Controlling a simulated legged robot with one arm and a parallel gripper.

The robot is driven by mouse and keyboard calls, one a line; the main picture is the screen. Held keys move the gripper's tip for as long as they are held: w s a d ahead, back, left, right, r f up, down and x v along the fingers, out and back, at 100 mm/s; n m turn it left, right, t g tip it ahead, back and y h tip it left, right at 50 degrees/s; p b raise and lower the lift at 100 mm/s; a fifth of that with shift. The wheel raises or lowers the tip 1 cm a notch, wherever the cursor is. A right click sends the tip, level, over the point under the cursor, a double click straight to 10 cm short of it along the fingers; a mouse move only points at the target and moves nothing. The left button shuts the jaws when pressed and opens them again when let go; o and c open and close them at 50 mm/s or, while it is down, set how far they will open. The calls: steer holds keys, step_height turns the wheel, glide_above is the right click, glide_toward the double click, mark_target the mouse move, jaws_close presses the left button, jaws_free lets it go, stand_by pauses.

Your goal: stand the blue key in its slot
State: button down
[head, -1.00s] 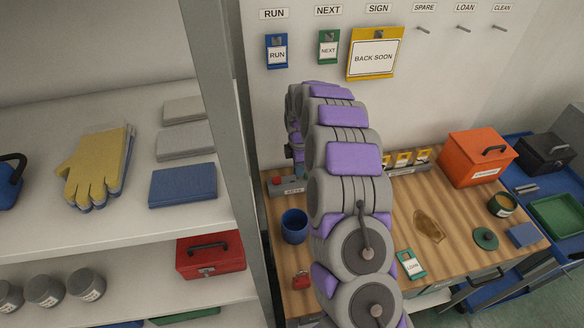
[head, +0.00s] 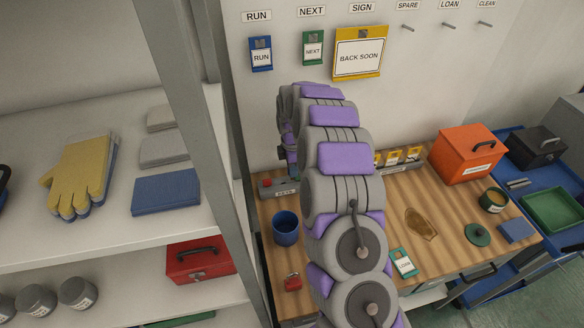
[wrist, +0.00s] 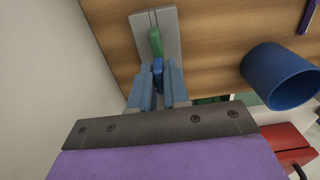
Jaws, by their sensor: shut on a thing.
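The grey key rack (head: 284,190) sits at the back left of the wooden bench. It shows at the top of the wrist view (wrist: 172,28), with a green key (wrist: 155,40) standing in it. My gripper (wrist: 157,84) is shut on the blue key (wrist: 158,66), which shows between its two blue-grey fingers. The blue key is close to the rack, right by the green key; I cannot tell whether it touches the rack. Its slot is not clearly visible.
A blue cup (head: 286,228) stands on the bench (head: 455,225) near the rack, with a red padlock (head: 292,282) in front. A wall with hanging signs is behind. A shelf post (head: 190,150) rises to the left. An orange box (head: 468,154) stands at the right.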

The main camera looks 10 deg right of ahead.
steer(key=shift+a, duration=1.25)
steer(key=shift+a+f, duration=0.1)
steer(key=shift+a, duration=0.05)
steer(key=shift+d+f, duration=0.1)
steer(key=shift+d, duration=0.4)
steer(key=shift+a, duration=0.8)
steer(key=shift+d, duration=0.5)
steer(key=shift+a+f, duration=0.1)
steer(key=shift+a, duration=0.3)
steer(key=shift+d+f, duration=0.2)
steer(key=shift+d, duration=0.05)
steer(key=shift+a+p, duration=0.1)
steer(key=shift+p, duration=0.2)
